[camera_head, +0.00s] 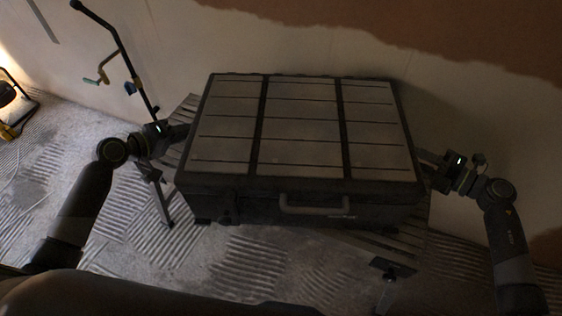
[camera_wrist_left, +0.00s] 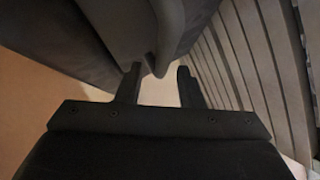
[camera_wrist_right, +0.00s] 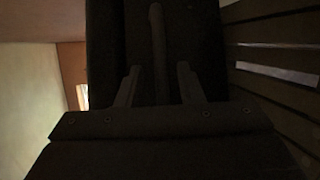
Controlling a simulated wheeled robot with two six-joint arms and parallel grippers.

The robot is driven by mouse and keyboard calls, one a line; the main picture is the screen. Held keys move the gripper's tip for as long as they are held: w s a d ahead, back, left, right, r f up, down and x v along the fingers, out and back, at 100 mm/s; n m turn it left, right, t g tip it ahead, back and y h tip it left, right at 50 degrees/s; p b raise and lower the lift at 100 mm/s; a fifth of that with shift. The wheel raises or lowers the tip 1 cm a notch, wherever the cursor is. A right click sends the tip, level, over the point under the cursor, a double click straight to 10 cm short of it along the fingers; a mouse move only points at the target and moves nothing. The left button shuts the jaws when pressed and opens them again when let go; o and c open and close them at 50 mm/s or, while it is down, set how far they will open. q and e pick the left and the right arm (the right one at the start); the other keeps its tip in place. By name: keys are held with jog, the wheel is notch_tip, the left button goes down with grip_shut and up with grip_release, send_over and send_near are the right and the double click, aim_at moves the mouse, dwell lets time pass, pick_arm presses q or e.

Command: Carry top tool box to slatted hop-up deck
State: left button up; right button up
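A large dark tool box (camera_head: 300,130) with a grey panelled lid and a front handle (camera_head: 315,204) sits on the slatted hop-up deck (camera_head: 385,246). The deck's slats show at its back-left and front-right corners. My left gripper (camera_head: 182,131) is at the box's left side; in the left wrist view its fingers (camera_wrist_left: 158,86) are apart, with the box at left and slats (camera_wrist_left: 240,50) at right. My right gripper (camera_head: 432,172) is at the box's right side; its fingers (camera_wrist_right: 159,85) are apart, with a side handle bar (camera_wrist_right: 157,45) lined up between them. I see no grip on the box.
A bare, partly plastered wall (camera_head: 470,110) stands close behind the box. A dark stand with a bent top (camera_head: 112,40) rises at the left. A yellow and black work light (camera_head: 12,105) is at the far left. The floor (camera_head: 250,262) in front is streaked and clear.

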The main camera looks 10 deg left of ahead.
pick_arm(q)
jog(key=v, duration=1.1)
pick_arm(e)
jog(key=v, duration=1.2)
